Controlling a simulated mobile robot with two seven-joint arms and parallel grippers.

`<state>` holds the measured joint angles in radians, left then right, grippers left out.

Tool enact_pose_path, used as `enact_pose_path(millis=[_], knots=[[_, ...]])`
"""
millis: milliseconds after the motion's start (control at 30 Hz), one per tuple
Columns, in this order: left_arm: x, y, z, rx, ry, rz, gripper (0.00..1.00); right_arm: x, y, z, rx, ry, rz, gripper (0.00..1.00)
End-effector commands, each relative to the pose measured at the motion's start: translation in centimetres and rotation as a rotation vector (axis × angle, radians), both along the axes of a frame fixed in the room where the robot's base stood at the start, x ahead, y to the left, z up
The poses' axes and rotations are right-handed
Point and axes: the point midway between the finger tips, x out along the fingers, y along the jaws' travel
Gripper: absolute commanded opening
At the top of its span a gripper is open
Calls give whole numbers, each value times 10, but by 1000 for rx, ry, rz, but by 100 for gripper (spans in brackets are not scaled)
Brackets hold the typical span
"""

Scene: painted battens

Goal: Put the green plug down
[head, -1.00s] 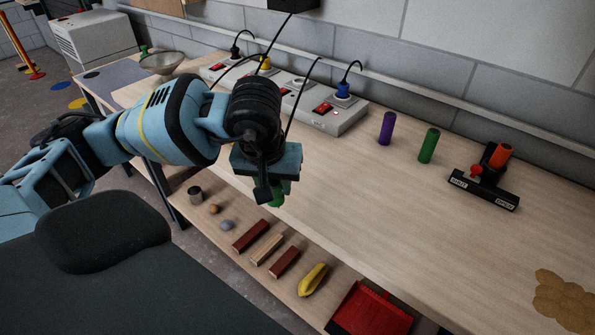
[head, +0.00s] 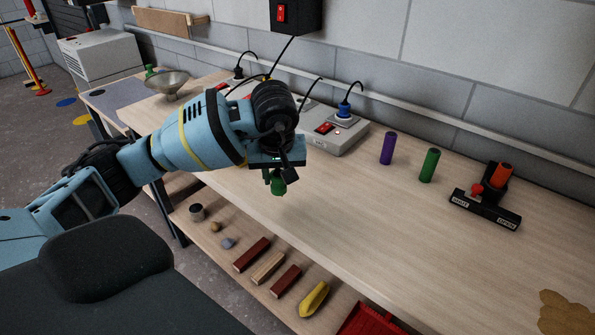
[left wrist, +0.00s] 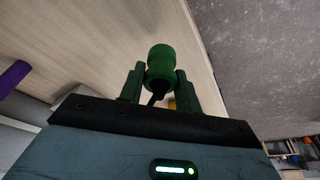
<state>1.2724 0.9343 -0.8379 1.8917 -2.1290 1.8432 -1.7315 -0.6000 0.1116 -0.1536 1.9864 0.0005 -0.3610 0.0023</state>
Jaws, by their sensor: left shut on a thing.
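The green plug (head: 278,186) is held by my left gripper (head: 272,175) over the front part of the workbench (head: 390,220). In the left wrist view the green plug (left wrist: 160,66) sits between the two fingers of the gripper (left wrist: 158,84), which are shut on it. A dark cord end shows below the plug there. I cannot tell whether the plug touches the wood or hangs just above it. My right gripper is not in view.
Behind my left arm stands a power strip (head: 338,138) with a blue plug (head: 344,110).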

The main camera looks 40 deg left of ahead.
Motion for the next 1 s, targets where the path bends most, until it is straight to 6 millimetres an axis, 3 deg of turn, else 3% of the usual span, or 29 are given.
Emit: enact_pose_path(millis=[200, 400, 800, 1000], knots=[[41, -2, -3, -3, -2, 2, 6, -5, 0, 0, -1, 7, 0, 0], [64, -1, -6, -1, -1, 2, 6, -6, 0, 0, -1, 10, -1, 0], [76, -2, -7, -1, -1, -1, 6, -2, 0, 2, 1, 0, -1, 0], [75, -2, -35, -1, 0, -1, 6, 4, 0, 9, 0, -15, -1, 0]])
